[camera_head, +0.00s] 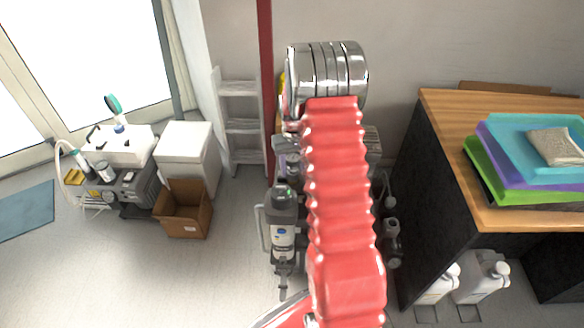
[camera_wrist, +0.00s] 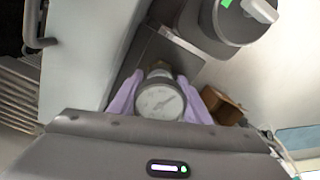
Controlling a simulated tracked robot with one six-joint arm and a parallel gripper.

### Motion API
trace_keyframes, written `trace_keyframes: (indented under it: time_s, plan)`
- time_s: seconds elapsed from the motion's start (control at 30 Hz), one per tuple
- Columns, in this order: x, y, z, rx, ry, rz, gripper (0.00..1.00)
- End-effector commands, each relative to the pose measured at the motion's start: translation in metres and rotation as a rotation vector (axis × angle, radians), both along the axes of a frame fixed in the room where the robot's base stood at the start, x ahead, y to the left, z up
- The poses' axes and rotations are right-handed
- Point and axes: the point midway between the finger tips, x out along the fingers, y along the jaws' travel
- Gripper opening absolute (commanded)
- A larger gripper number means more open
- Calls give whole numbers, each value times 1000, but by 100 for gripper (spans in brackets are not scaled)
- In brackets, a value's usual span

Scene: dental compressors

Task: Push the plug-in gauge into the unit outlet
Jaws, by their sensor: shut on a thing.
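A dark fitting behind the dial points away from the camera, toward a flat grey surface (camera_wrist: 160,52). I cannot tell whether the gauge touches anything beyond the fingers. The unit outlet cannot be made out in either view. In the head view my red arm hides the gripper and gauge.
A grey upright machine (camera_head: 283,225) stands beside my arm. A cardboard box (camera_head: 183,212), white cabinet (camera_head: 187,155) and sink unit (camera_head: 122,148) are left; a wooden-topped bench (camera_head: 455,130) is right. In the wrist view, a grey rounded body (camera_wrist: 225,30) is close at upper right.

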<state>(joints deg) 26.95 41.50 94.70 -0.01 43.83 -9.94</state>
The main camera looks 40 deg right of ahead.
Motion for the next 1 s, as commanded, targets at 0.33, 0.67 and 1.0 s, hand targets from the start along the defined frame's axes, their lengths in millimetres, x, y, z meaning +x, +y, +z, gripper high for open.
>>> trace_keyframes:
  time_s: [0.33,0.67,1.0]
  plan:
    - [0,0,10,-1,-2,0,18]
    - [0,0,13,0,-1,0,18]
    - [0,0,13,0,-1,0,18]
